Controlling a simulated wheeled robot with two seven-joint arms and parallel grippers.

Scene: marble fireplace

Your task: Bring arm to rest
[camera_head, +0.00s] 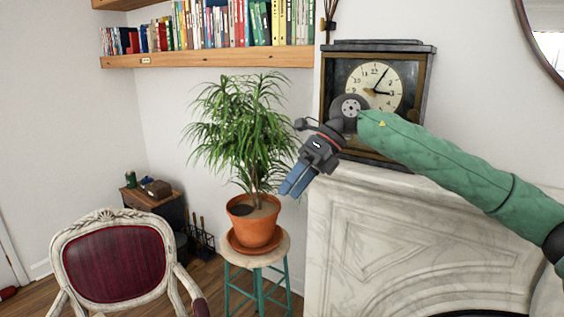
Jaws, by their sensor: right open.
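My right gripper (297,180) is in the middle of the head view, with its two blue fingers pointing down and to the left. It is open and nothing shows between the fingers. My right arm, in a green sleeve, reaches in from the right edge, in front of the mantel clock (376,88) and the marble fireplace. The gripper appears just right of the potted plant (254,215) and overlaps the edge of its leaves in the picture. I cannot tell whether it touches them. My left gripper is not in view.
The plant stands on a round stool (268,258) with teal legs. The marble fireplace (400,240) fills the lower right. A carved chair (113,262) stands at lower left. A wooden bookshelf (210,60) hangs above. A small cabinet (152,198) is in the corner.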

